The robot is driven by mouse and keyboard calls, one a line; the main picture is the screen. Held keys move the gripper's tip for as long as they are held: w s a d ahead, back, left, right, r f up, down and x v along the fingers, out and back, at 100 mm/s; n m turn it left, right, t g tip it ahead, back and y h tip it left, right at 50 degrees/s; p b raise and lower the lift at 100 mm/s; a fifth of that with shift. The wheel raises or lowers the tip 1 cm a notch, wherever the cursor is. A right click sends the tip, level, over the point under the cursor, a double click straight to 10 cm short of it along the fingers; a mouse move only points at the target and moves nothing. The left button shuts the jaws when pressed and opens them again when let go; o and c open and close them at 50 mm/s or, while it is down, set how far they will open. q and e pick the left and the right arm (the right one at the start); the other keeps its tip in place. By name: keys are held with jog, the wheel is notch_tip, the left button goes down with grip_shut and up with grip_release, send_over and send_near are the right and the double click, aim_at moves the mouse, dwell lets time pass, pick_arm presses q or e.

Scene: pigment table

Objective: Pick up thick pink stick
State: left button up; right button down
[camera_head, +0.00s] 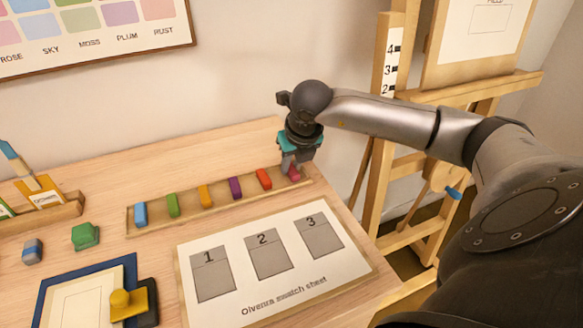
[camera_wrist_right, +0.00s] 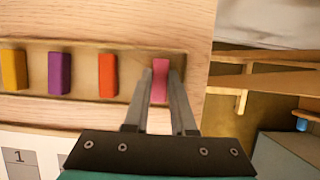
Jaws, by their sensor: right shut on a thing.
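The thick pink stick (camera_head: 294,174) is at the right end of a wooden tray (camera_head: 190,215) on the table. My right gripper (camera_head: 290,165) comes down over it from above. In the right wrist view the pink stick (camera_wrist_right: 160,80) is between the two fingers of my right gripper (camera_wrist_right: 161,85), which are shut on it. The stick appears still at the tray; I cannot tell whether it is lifted. My left gripper does not show.
Blue (camera_head: 141,214), green (camera_head: 173,205), orange (camera_head: 205,196), purple (camera_head: 235,188) and red (camera_head: 264,179) sticks stand in the same tray. A swatch sheet (camera_head: 345,268) lies in front. A wooden easel (camera_head: 375,190) stands beyond the table's right edge.

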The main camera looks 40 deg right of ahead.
aim_at(291, 169)
jog(key=shift+r, duration=0.15)
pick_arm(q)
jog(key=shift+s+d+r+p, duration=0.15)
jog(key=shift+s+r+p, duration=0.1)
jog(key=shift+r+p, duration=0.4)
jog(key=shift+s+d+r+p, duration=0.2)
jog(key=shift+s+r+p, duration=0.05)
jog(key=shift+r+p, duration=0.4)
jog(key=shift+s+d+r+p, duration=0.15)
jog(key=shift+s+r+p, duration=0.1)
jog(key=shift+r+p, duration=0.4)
pick_arm(e)
notch_tip(291, 169, up, 20)
jog(key=c, duration=1.4)
grip_release()
grip_shut()
